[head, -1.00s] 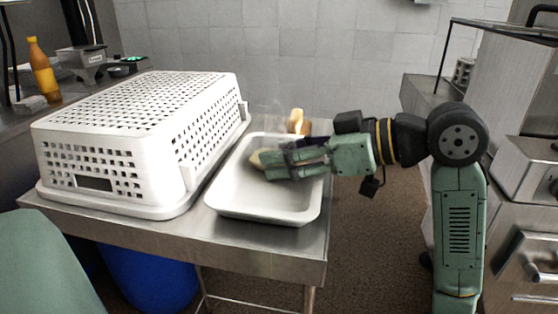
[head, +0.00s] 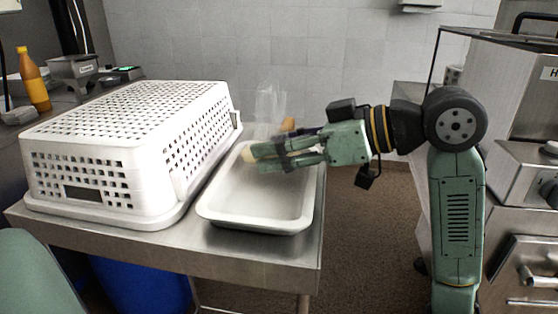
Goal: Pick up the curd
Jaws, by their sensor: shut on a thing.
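My gripper (head: 268,158) is over the back part of a white tray (head: 255,216) in the head view. It is shut on a small pale yellow thing (head: 248,155), likely the curd, which shows just past the fingertips. Most of that thing is hidden by the fingers. The gripper lies nearly level, pointing left, and looks to be a little above the tray floor; the exact gap cannot be told. The rest of the tray looks empty.
A large white perforated basket (head: 128,150) stands upside down left of the tray on the metal table (head: 250,262). A clear container (head: 270,102) and an orange-brown thing (head: 288,124) are behind the tray. An orange bottle (head: 34,80) stands far left.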

